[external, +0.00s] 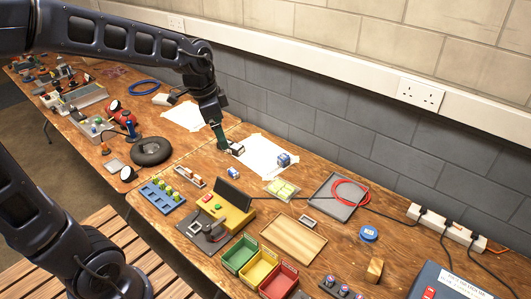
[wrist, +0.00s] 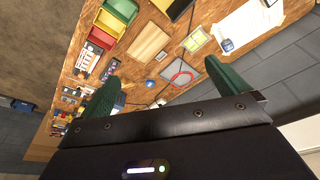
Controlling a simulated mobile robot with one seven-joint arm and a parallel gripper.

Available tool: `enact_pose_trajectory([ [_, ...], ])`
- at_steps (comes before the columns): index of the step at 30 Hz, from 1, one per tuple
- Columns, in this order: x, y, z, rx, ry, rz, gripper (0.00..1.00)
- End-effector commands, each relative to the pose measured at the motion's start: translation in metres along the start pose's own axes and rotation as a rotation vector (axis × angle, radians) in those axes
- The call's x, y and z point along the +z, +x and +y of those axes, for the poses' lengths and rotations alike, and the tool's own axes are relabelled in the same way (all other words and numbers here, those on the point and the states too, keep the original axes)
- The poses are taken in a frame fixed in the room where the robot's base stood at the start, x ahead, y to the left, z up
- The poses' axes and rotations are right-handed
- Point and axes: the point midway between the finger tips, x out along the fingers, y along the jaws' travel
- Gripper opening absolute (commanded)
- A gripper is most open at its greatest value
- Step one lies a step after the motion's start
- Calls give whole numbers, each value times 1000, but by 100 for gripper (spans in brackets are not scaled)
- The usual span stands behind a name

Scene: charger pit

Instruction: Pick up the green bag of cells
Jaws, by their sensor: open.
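A flat, pale yellow-green bag (external: 282,189) lies on the wooden bench, between the yellow charger unit and the grey tray; its contents are too small to make out clearly. In the wrist view the bag (wrist: 195,40) lies toward the upper right, beyond the fingers. My gripper (external: 222,138) is above the bench near the white paper, up and left of the bag and apart from it. In the wrist view my gripper (wrist: 162,84) has its two green fingers wide apart, with nothing held between them.
A grey tray (external: 323,210) with a red cable ring lies right of the bag. The yellow unit (external: 232,221) stands to its left. White paper (external: 262,160) bears a blue-and-white box (external: 285,160). A wooden board (external: 293,240) and coloured bins (external: 240,254) are nearer. The brick wall bounds the back.

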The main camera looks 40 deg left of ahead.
Motion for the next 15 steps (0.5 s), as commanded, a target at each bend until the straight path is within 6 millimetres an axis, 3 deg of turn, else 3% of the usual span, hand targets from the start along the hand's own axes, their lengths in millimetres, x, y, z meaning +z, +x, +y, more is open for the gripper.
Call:
enact_pose_trajectory([
  [15,-70,97,-78,164,333,13,100],
])
